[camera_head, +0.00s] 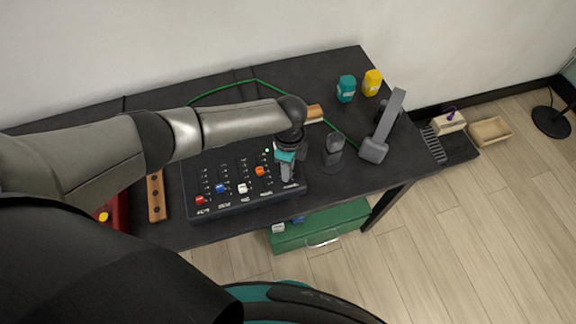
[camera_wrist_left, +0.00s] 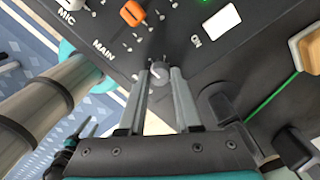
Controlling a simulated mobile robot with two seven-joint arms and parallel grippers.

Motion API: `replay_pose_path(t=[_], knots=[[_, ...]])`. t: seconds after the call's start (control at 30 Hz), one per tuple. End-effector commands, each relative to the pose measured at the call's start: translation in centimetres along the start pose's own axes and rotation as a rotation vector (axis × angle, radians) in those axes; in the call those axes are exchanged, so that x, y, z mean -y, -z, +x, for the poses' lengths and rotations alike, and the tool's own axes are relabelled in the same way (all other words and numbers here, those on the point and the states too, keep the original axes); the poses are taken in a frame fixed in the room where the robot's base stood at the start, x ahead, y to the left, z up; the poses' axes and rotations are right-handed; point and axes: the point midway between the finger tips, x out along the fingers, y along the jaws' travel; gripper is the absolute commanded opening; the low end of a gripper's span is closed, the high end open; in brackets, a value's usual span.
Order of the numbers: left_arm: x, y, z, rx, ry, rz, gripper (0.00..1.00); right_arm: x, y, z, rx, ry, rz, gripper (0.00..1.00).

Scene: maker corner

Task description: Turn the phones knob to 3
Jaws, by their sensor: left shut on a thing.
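A black mixer panel (camera_head: 240,207) lies on the dark table, with a row of coloured sliders along its front. My left gripper (camera_head: 287,178) points down over its right end. In the left wrist view, the gripper's two fingers (camera_wrist_left: 161,78) are shut on a small grey knob (camera_wrist_left: 160,71), one finger on each side. The knob stands beside the MAIN lettering and the orange slider cap (camera_wrist_left: 132,13). The knob's own label and scale are mostly hidden or too small, so I cannot read its setting. In the head view the gripper hides the knob.
Right of the mixer stand a dark cup-like holder (camera_head: 333,150) and grey headphones (camera_head: 375,148). A teal bottle (camera_head: 346,89) and a yellow bottle (camera_head: 372,83) stand behind. A wooden strip (camera_head: 156,197) lies left of the mixer. A green cable (camera_head: 225,87) runs behind.

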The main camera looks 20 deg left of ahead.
Motion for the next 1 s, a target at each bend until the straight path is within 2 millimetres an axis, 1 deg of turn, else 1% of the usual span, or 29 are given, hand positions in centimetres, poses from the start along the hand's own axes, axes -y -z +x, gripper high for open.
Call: replay_pose_path(t=[0.2,0.5,0.73,1.0], knots=[[-0.07,0.03,0.0,0.008,-0.001,0.201,0.0,0.0,0.03,0.02,0.0,0.0,0.0,0.5],[-0.1,0.07,-0.01,0.015,-0.001,0.42,0.0,-0.01,0.04,0.07,0.0,0.0,0.0,0.5],[-0.1,0.07,-0.02,0.019,0.0,0.518,0.0,-0.02,0.05,0.09,-0.001,0.0,0.0,0.5],[-0.1,0.06,-0.03,0.021,0.0,0.558,0.0,-0.04,0.05,0.1,-0.001,-0.001,0.0,0.5]])
